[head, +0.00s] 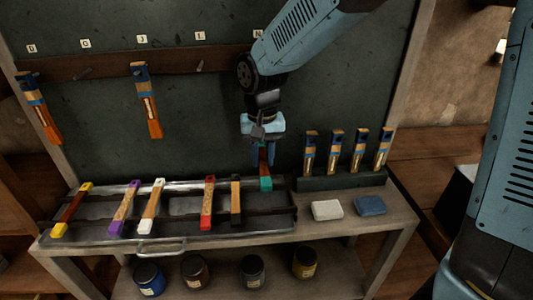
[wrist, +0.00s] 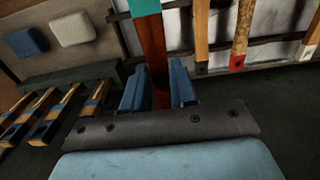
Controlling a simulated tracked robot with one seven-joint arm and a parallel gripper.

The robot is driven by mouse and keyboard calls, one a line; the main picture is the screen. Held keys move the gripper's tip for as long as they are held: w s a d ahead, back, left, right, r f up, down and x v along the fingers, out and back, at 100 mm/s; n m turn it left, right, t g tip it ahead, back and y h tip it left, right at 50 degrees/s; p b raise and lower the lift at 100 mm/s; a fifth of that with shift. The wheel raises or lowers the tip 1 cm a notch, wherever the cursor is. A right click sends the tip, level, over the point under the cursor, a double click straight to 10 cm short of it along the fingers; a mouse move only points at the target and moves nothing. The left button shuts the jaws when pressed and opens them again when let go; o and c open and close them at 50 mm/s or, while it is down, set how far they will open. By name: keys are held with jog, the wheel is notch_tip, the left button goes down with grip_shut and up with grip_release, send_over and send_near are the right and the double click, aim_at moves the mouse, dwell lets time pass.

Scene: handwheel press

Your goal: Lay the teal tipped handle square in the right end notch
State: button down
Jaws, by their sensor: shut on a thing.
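The teal tipped handle is a dark red-brown bar with a teal end (head: 265,183). Its shaft (wrist: 153,45) runs up between the fingers in the wrist view. My gripper (head: 269,158) is shut on this shaft, with the blue fingers (wrist: 157,85) on either side. The handle is over the right end of the rack (head: 225,228), to the right of the black-ended handle (head: 236,205). It looks roughly in line with the front-to-back direction. The right end notch is hidden by the handle and gripper; I cannot tell whether the handle touches the rails.
Red (head: 208,200), white (head: 152,205), purple (head: 125,207) and yellow (head: 72,210) ended handles lie across the rack. A dark block (head: 340,184) with several upright blue-banded tools stands close right. White (head: 327,210) and blue (head: 370,206) pads lie in front of it.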

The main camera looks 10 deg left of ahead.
jog(key=shift+s+f, duration=0.15)
jog(key=shift+f, duration=4.5)
jog(key=shift+f, duration=0.85)
jog(key=shift+c, duration=2.1)
grip_release()
jog(key=shift+r, duration=3.5)
